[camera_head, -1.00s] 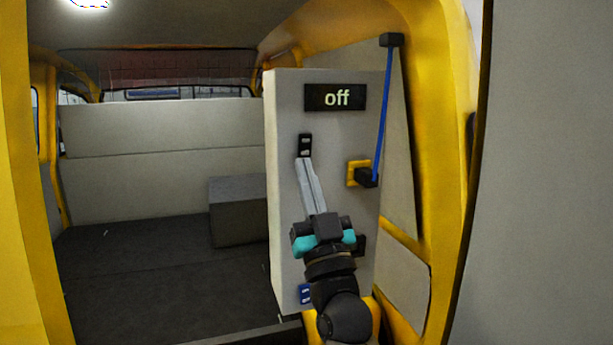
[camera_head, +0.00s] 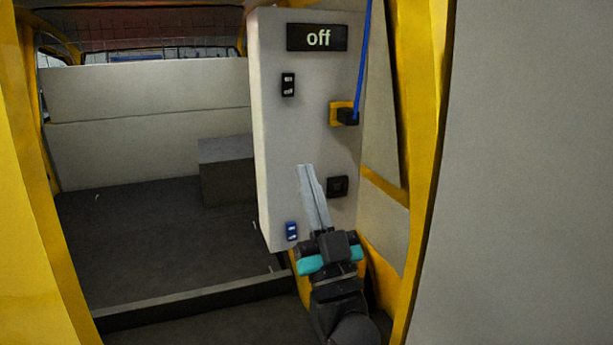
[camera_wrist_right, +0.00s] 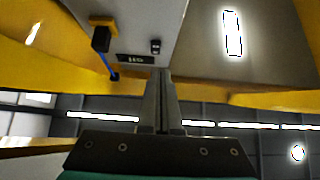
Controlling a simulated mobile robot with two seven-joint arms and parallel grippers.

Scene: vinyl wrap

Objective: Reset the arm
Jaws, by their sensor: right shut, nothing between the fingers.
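My right gripper (camera_head: 305,168) is shut and empty in the head view, its long grey fingers together and pointing up in front of the lower part of the white panel. The same gripper (camera_wrist_right: 162,72) shows in the right wrist view with its fingers pressed together. The white panel (camera_head: 275,140) stands inside the yellow van and bears a black display (camera_head: 317,38) reading "off". Below the display is a black switch (camera_head: 288,85). A blue switch (camera_head: 292,231) sits at the panel's lower left, just left of my gripper. I cannot tell whether the fingers touch the panel. My left gripper does not show.
A yellow socket with a black plug (camera_head: 346,116) and blue cable (camera_head: 362,60) is on the panel's right side. A black socket (camera_head: 338,187) sits right of my fingers. A grey box (camera_head: 227,170) stands on the dark van floor (camera_head: 150,240), which is otherwise clear.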

